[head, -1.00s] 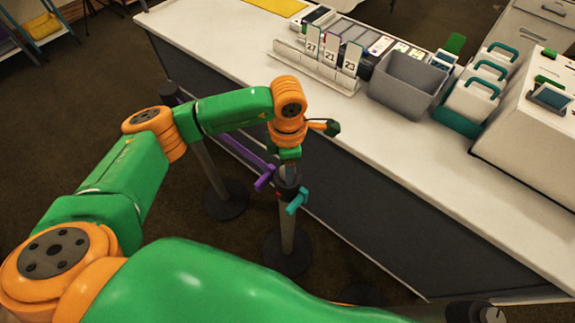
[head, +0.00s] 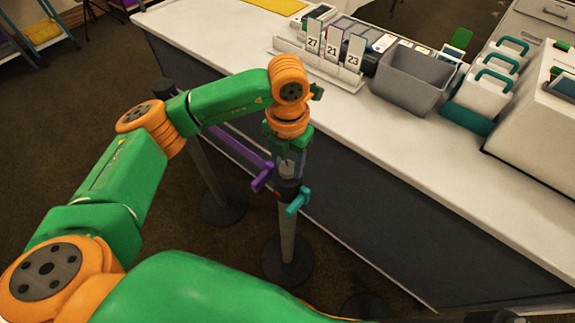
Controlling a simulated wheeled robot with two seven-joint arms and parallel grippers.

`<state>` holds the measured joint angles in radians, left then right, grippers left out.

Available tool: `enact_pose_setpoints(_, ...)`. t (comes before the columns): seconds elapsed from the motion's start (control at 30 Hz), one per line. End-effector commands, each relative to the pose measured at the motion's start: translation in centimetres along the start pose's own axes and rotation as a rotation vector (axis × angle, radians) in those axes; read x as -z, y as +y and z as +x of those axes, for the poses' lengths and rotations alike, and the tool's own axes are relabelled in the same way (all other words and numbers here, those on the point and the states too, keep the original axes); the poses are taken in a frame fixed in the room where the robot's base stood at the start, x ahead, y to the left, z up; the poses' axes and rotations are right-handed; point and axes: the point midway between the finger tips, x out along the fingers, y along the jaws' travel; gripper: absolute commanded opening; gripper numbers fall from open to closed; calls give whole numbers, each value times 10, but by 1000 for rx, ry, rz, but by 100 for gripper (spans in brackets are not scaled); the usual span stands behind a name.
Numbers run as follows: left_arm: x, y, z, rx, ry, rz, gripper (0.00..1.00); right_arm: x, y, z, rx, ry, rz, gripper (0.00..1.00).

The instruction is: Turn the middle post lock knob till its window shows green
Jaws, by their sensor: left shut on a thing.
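The middle post (head: 287,232) stands on a round dark base in front of the counter. Its dark head carries a purple lever (head: 262,179) on the left and a teal lever (head: 298,203) on the right. A small red spot shows on the left of the head; I cannot tell if it is the lock window. My left gripper (head: 290,165) points down onto the top of this post and is shut on its lock knob, which the fingers mostly hide. My right gripper is not in view.
A second post (head: 207,165) stands back left, with a purple belt (head: 235,148) running towards the middle post. The white counter (head: 420,145) lies close behind, carrying a grey bin (head: 412,82) and number cards (head: 332,50).

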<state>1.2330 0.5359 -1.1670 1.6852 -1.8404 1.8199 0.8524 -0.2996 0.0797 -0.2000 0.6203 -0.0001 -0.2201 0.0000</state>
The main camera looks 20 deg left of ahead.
Motion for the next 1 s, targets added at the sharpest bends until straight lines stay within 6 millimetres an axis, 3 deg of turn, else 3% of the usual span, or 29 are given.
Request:
enact_pose_setpoints(0.5, -1, 0, 1, 1, -3, -432, 0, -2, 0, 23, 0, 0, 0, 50)
enact_pose_setpoints(1.0, -1, 0, -1, 1, -4, -613, 0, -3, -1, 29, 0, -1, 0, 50)
